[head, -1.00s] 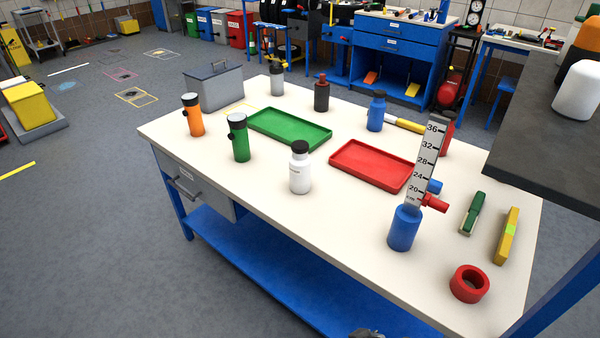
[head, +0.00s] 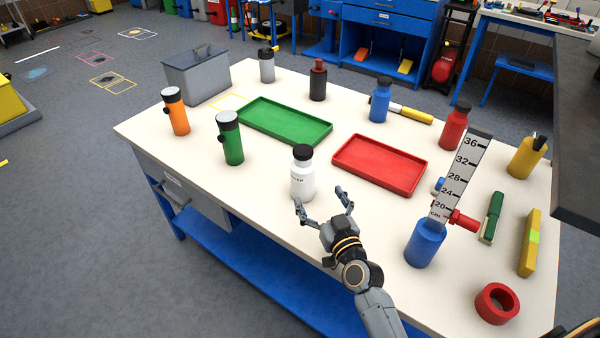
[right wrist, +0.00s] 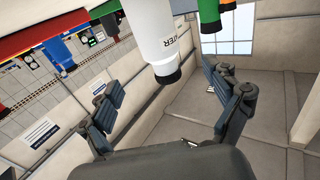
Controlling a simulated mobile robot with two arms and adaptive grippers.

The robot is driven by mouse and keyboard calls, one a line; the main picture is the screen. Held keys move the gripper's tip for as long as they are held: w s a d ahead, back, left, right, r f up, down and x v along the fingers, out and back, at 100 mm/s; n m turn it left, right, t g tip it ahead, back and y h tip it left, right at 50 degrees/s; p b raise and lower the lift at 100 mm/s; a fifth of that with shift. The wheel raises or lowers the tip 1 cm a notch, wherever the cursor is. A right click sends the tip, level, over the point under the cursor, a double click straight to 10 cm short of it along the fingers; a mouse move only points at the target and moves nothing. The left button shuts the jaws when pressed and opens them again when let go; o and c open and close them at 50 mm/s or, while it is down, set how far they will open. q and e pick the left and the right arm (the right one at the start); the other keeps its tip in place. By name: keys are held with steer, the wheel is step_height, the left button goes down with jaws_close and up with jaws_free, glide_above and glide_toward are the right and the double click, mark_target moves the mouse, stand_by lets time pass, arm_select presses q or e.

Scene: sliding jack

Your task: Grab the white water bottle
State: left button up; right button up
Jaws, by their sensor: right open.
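The white water bottle (head: 303,176) with a black cap stands upright near the front middle of the table (head: 262,208). My right gripper (head: 323,196) is open just in front of it, with its fingers spread and pointing toward the bottle. In the right wrist view the white bottle (right wrist: 158,36) shows ahead, between and beyond the two open fingers of the gripper (right wrist: 158,92). I cannot tell whether a fingertip touches it. My left gripper is not in view.
A green bottle (head: 230,140) and an orange bottle (head: 176,112) stand to the left. A green tray (head: 284,122) and a red tray (head: 380,165) lie behind. A blue holder with a ruler (head: 425,243) and a red ring (head: 497,304) stand at right.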

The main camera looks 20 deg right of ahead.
mark_target(307, 176)
steer(key=w, duration=0.4)
steer(key=shift+w+a, duration=0.3)
steer(key=shift+w, duration=0.1)
steer(key=w, duration=0.2)
steer(key=shift+w, duration=0.35)
steer(key=w, duration=0.3)
steer(key=shift+w+f, duration=0.15)
steer(key=shift+w, duration=0.35)
steer(key=c, duration=1.4)
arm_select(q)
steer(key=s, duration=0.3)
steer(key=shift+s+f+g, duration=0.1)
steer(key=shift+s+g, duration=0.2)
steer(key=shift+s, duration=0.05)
